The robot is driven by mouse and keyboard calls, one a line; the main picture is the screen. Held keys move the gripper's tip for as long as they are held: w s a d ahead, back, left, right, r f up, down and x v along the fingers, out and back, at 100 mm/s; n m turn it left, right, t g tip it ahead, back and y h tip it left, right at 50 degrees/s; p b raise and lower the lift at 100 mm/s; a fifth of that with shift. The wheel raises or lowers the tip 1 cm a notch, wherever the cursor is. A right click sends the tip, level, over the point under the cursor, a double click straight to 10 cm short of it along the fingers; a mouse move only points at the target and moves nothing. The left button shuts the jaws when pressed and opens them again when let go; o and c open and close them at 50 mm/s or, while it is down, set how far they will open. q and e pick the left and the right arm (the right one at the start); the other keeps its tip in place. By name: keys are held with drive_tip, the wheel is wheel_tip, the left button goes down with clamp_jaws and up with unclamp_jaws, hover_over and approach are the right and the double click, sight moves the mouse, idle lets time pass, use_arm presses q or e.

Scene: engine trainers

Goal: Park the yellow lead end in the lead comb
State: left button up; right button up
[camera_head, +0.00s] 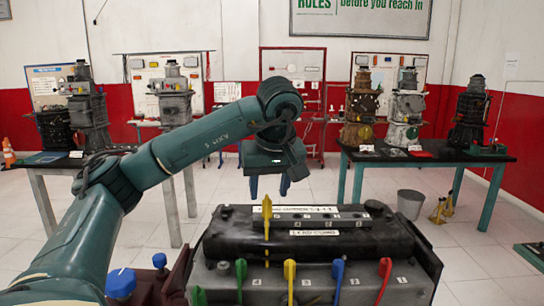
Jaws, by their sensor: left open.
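My left gripper (269,185) hangs from the left arm above the back of the black engine cover (225,238). Its two fingers are apart with nothing seen between them. A yellow lead end (289,272) stands upright at the front of the engine, between green (241,272) and blue (338,272) ones, with red (385,270) at the right. A grey strip with dark holes (320,224) on the cover may be the lead comb. My right gripper is not in view.
Blue caps (121,283) stand at the lower left. Tables with engines flank the back, including the right table (430,157). A grey bucket (411,204) and a yellow stand (441,209) are on the floor at right. Open floor lies behind the engine.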

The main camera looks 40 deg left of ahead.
use_arm(q)
drive_tip(key=v, duration=0.8)
drive_tip(key=shift+s+r+p, duration=0.15)
drive_tip(key=shift+r+p, duration=0.2)
drive_tip(key=shift+p, duration=0.1)
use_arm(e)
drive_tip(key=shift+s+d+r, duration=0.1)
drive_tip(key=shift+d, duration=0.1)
